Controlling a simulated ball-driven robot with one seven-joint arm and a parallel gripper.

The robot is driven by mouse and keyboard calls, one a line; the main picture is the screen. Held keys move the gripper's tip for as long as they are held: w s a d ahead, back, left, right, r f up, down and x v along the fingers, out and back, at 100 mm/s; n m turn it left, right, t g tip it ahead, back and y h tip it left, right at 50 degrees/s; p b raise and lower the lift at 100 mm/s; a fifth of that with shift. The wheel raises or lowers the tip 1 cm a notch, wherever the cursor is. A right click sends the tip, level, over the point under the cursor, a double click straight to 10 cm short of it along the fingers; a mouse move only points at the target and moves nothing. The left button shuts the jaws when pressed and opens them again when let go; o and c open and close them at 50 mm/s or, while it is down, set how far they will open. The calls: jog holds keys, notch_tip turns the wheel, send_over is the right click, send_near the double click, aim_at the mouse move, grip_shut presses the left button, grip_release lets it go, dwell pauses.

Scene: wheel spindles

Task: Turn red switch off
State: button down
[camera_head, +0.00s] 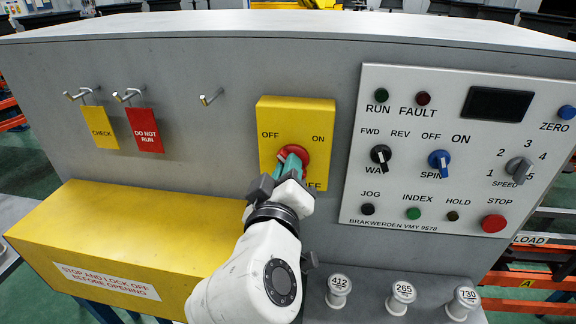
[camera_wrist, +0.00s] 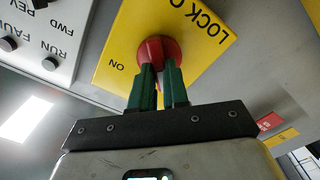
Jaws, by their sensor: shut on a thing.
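The red switch (camera_head: 294,155) is a round rotary knob on a yellow plate (camera_head: 310,113) marked OFF at upper left and ON at upper right. My gripper (camera_head: 292,163) reaches it from below, with green fingers on either side of the knob's grip. In the wrist view the red knob (camera_wrist: 155,50) sits between my two green fingertips (camera_wrist: 157,68), which are shut on it. The fingers hide most of the grip, so I cannot tell exactly which way it points.
A grey control panel (camera_head: 456,80) with knobs and buttons stands to the right. A yellow box (camera_head: 120,235) juts out at lower left. Yellow (camera_head: 100,127) and red (camera_head: 145,131) tags hang on hooks. Several white numbered knobs (camera_head: 401,293) stand at lower right.

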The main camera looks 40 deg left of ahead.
dwell(0.5)
jog(key=c, duration=1.1)
grip_release()
jog(key=b+v, duration=0.1)
jog(key=v, duration=0.9)
jog(key=shift+s+d, duration=0.15)
jog(key=shift+s, duration=0.2)
